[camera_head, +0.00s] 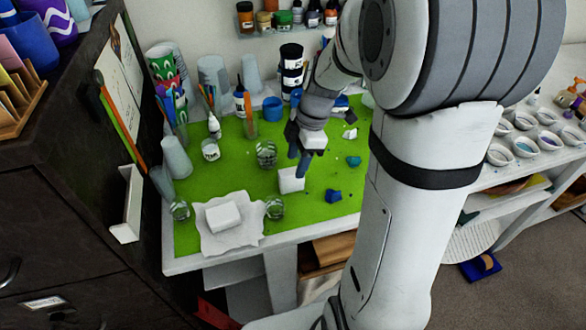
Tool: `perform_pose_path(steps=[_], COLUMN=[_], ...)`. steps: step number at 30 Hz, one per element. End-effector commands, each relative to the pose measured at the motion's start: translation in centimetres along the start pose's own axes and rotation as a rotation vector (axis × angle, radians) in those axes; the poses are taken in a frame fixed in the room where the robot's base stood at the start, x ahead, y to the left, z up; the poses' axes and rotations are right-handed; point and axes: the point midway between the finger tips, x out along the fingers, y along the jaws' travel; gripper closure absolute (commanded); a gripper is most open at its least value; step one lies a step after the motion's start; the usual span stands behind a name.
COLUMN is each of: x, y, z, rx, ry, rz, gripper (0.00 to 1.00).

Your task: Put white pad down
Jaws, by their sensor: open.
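A small white block-like pad (291,181) sits on the green mat (225,165), near the mat's front middle. My gripper (304,158) is open just above and behind this pad, with one finger reaching down close to its upper right edge. I cannot tell whether the finger touches it. A second white block (222,216) lies on a crumpled white sheet (245,238) at the front left of the table. The view is too small to tell which white block the task means.
Clear glasses (266,153) stand on the mat, and others flank the white sheet. Blue lumps (333,195) lie to the right. Cups, bottles and brushes line the left and back. My arm hides the table's right side. Bare mat shows left of the pad.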

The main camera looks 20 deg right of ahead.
Motion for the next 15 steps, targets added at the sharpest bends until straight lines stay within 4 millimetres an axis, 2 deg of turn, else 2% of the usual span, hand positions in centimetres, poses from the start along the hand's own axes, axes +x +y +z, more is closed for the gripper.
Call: perform_pose_path(steps=[1,6,10,15], x=[-1.2,-4.7,-6.5,-7.7], y=[0.1,0.0,0.0,-0.2], z=[0.0,0.0,0.0,-0.2], rx=[0.000,0.000,0.000,0.019], ry=[-0.001,-0.001,0.000,-0.005], rz=[0.006,0.004,0.002,0.003], gripper=[0.50,0.50,0.50,0.50])
